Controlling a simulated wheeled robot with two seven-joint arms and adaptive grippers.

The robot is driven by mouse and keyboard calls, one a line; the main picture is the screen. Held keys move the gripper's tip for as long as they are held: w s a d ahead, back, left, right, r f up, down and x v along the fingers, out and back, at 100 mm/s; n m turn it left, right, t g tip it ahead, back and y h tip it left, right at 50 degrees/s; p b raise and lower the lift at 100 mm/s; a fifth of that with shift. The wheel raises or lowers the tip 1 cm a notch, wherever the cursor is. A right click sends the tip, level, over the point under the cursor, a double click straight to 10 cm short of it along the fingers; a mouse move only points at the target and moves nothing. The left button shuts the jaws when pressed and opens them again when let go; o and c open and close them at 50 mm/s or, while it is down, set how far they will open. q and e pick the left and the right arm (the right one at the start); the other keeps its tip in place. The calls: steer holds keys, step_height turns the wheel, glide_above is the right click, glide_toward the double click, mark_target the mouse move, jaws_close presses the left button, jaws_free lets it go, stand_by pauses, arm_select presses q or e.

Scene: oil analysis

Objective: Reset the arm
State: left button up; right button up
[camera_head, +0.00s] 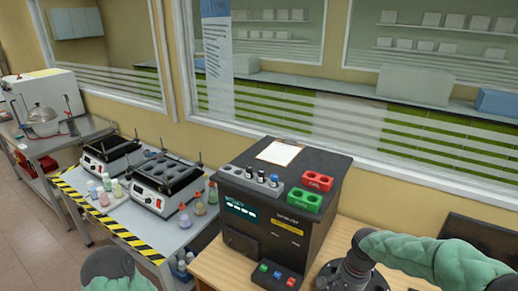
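My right arm comes in from the right edge in a green cover. Its dark wrist end with the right gripper (345,276) is at the bottom, over the wooden table and to the right of the black analyser (268,225). Its fingers are cut off or too unclear to tell open from shut. A green rounded part of my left arm shows at the bottom left, in front of the striped bench. The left gripper does not show.
The analyser carries a red block (317,181), a green block (305,200), several vials and a clipboard (279,153). The grey bench (133,211) with yellow-black edging holds two heater units (166,183) and several small bottles. A dark monitor-like panel (482,236) stands at right.

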steer(key=s+a+f+n+y, duration=0.1)
steer(key=s+a+f+n, duration=0.2)
steer(key=f, duration=0.6)
steer(key=s+a+f+y, duration=0.1)
steer(key=s+a+f, duration=0.3)
steer(key=f, duration=0.6)
steer(key=s+a+f+n, duration=0.2)
steer(key=s+a+f, duration=0.4)
steer(key=s+f, duration=0.5)
step_height(320, 180, down, 7)
steer(key=w+a+n+b, duration=0.1)
steer(key=b, duration=0.9)
steer(key=shift+w+y, duration=0.2)
steer(key=shift+y, duration=0.2)
steer(key=shift+r, duration=0.15)
